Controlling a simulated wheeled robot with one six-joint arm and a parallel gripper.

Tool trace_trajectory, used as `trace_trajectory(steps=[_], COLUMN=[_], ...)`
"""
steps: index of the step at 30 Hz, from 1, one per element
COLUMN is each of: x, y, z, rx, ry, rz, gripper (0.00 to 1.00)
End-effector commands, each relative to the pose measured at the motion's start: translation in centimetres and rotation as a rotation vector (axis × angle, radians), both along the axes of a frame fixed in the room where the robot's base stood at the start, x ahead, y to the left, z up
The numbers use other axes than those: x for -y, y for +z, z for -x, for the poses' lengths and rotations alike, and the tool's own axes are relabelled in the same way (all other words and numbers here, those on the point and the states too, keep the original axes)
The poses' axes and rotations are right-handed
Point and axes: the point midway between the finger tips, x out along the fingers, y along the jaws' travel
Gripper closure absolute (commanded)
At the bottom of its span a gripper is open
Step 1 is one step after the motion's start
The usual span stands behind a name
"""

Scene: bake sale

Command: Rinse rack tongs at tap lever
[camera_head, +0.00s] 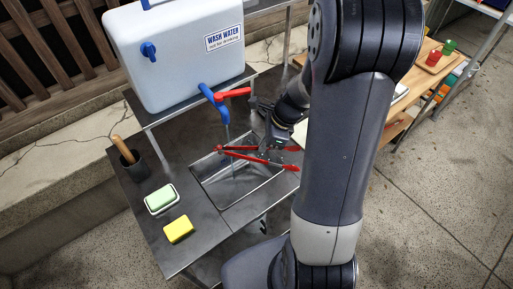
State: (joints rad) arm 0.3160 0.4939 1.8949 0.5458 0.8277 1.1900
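The red tongs (230,149) lie across the view above the metal sink basin (207,196), their two red arms spread toward the right. My gripper (268,153) is at the middle of the tongs and seems shut on them; its fingertips are small and partly hidden. The blue tap (217,102) sticks out from the white wash-water tank (178,60), with its red lever (236,92) pointing right. A thin pale streak, which looks like running water, drops from the tap past the tongs into the basin.
A wooden table (425,65) with red and green items is at the upper right. My arm hides much of the right side.

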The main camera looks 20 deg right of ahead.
Motion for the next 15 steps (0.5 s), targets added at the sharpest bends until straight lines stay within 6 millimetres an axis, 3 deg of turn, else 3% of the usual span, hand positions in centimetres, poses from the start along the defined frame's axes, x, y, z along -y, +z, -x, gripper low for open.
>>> trace_trajectory(steps=[15], x=[0.63], y=[0.01], z=[-0.81], rx=[0.0], ry=[0.0], rz=[0.0], gripper=[1.0])
